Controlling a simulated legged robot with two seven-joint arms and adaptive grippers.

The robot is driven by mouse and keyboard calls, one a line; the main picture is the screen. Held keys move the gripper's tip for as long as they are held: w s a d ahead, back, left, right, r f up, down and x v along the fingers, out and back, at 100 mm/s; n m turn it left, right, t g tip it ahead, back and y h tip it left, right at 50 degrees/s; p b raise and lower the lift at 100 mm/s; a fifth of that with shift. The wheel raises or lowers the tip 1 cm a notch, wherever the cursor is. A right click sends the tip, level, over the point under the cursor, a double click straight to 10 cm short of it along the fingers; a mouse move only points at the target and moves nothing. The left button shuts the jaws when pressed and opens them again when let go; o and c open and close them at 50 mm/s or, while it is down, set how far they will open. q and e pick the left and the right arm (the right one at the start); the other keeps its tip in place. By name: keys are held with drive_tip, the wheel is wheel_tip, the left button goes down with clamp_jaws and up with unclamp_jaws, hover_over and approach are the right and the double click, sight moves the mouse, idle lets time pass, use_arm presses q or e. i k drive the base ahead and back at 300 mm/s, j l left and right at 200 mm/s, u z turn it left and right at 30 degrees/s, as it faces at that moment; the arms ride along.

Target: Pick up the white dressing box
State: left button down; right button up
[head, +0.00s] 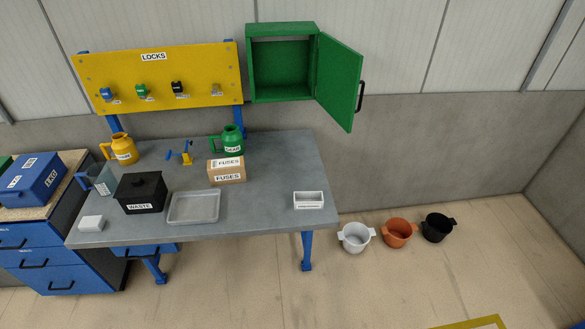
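A small plain white box (91,223) lies on the front left corner of the grey table, in front of the black waste bin. It looks like the white dressing box, though I see no lettering on it. A white open-topped holder (308,206) with a label too small to read stands near the table's front right edge. Neither of my grippers is in view.
The grey table (265,205) also carries a black WASTE bin (141,194), grey tray (194,208), FUSES box (227,173), clear jug (98,180), yellow can (123,149) and green can (231,141). A green cabinet (281,27) hangs open. Pots (397,233) stand right.

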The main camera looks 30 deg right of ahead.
sight(302, 200)
drive_tip(key=z, duration=1.1)
